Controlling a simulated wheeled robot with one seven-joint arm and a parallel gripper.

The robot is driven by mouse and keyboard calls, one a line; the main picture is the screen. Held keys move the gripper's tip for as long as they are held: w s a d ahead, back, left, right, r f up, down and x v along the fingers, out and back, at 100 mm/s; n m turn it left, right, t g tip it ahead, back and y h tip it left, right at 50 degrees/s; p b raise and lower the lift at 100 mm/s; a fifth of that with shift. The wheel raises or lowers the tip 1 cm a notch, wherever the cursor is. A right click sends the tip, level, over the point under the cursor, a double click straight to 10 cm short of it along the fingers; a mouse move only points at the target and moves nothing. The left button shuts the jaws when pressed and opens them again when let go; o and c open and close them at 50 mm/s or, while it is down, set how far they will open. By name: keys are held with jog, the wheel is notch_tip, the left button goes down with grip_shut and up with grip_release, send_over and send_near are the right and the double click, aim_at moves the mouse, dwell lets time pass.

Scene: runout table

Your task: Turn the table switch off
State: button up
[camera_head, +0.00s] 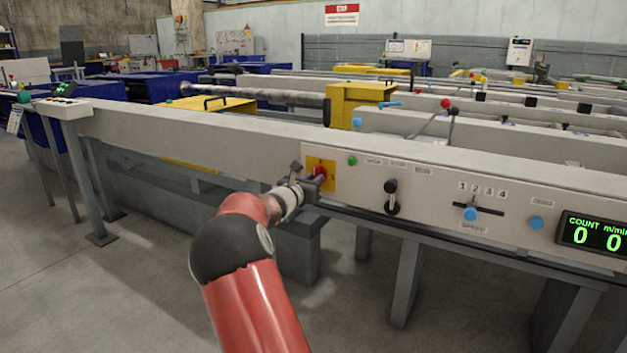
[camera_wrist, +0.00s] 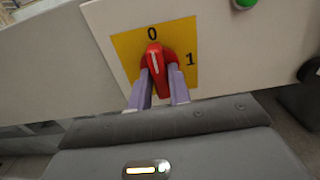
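The table switch is a red rotary knob (camera_wrist: 155,60) on a yellow plate (camera_wrist: 186,46) marked 0 at the top and 1 at the right. In the wrist view its white line points up at the 0. The knob also shows in the head view (camera_head: 319,171), partly covered by my gripper. My gripper (camera_wrist: 162,78) has its two purple fingers on either side of the knob's lower part. The red handle fills the space between them, and the fingers appear closed on it. The exact contact is hard to see.
The panel right of the switch carries a green button (camera_head: 352,160), a black lever (camera_head: 391,196), a speed slider (camera_head: 471,213), a blue button (camera_head: 536,223) and a count display (camera_head: 592,236) reading 0 0. The floor in front is clear.

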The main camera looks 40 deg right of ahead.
jog(key=o, duration=0.3)
jog(key=shift+a, duration=0.1)
jog(key=v, duration=0.7)
jog(key=shift+s+a+b, duration=0.15)
jog(key=shift+a+b, duration=0.15)
